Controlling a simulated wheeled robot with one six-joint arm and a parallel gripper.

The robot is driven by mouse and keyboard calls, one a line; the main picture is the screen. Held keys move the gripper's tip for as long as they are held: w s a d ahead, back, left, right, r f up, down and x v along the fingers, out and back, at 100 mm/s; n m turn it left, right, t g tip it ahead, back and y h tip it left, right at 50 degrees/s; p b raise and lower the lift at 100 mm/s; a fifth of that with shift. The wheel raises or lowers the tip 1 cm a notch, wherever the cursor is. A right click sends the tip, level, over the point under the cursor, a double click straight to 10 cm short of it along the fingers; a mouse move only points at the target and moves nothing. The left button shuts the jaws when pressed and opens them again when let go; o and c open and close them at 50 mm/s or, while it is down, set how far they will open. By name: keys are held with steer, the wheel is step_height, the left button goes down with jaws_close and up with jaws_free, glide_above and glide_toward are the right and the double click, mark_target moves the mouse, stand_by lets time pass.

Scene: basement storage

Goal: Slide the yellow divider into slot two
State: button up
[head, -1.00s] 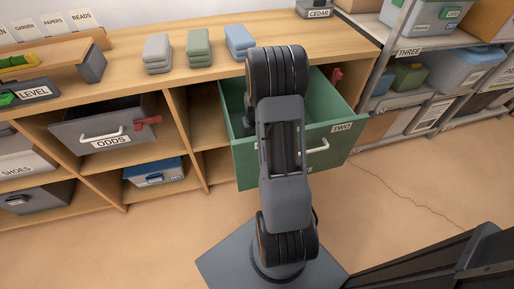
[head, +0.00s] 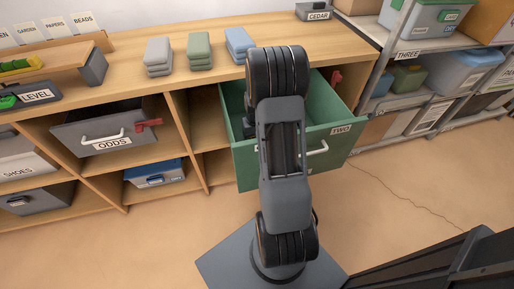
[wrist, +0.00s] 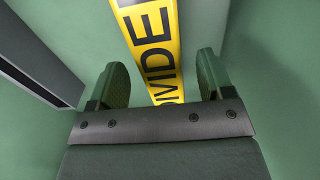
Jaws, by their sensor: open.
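The yellow divider (wrist: 160,50) shows in the wrist view as a yellow strip with dark lettering, running up the middle. It lies between and beyond the two fingers of my gripper (wrist: 162,70), which is open. I see a gap on each side and no finger closed on the divider. Green surfaces surround it, matching the green drawer (head: 338,145) labelled TWO, which stands pulled out in the head view. My arm hides the gripper, the divider and much of the drawer's inside there. I cannot make out slot two.
A grey strip (wrist: 38,60) runs along the left of the wrist view. The wooden bench (head: 290,28) holds stacked blocks (head: 199,50) behind the drawer. The ODDS drawer (head: 85,133) sits to the left. A metal shelf with bins (head: 462,68) stands to the right.

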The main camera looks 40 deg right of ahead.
steer(key=shift+r+p, duration=2.8)
steer(key=shift+r, duration=1.05)
